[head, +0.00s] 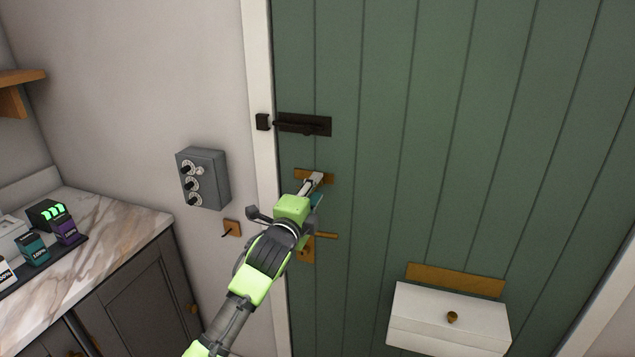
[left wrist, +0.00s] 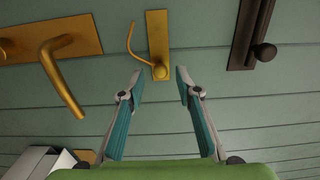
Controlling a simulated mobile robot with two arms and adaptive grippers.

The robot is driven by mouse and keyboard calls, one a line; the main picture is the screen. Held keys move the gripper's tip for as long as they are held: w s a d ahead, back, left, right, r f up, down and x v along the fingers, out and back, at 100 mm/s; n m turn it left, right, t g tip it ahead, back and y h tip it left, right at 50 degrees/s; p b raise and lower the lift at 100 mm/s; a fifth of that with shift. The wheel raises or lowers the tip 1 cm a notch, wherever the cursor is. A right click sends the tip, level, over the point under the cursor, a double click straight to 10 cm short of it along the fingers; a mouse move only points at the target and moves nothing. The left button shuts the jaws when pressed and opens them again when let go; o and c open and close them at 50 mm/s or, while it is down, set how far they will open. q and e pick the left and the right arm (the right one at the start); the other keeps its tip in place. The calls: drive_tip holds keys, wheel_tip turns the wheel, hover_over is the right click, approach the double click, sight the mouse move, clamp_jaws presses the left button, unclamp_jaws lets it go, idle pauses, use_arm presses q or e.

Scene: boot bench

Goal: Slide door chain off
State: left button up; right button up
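The brass door-chain plate (head: 299,174) is on the green door, below the dark bolt, and partly covered by my left gripper in the head view. In the left wrist view the plate (left wrist: 157,30) carries a round brass knob (left wrist: 159,72) with a thin curved brass piece (left wrist: 135,48) running from it. My left gripper (head: 316,181) is at the plate. In the left wrist view its two fingers (left wrist: 160,74) are apart, with the knob between the tips; I see a gap on each side. My right gripper is not in view.
A dark bolt (head: 304,124) is above the plate and a brass door handle (head: 308,247) below. A grey dial box (head: 203,179) and a small brass plate (head: 232,228) are on the wall at left. A white box (head: 449,318) is on the door at lower right.

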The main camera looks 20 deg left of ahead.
sight(296, 173)
use_arm(q)
drive_tip(key=shift+w, duration=1.2)
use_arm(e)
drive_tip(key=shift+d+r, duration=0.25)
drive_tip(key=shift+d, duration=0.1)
use_arm(q)
clamp_jaws()
drive_tip(key=a+p, duration=0.1)
drive_tip(key=a, duration=0.6)
drive_tip(key=shift+a+p, duration=0.2)
drive_tip(key=shift+p, duration=0.2)
drive_tip(key=shift+w+d, duration=0.1)
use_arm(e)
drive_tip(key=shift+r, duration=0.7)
use_arm(q)
drive_tip(key=shift+c, duration=1.3)
unclamp_jaws()
drive_tip(key=shift+o, duration=1.3)
drive_tip(key=shift+a, duration=0.2)
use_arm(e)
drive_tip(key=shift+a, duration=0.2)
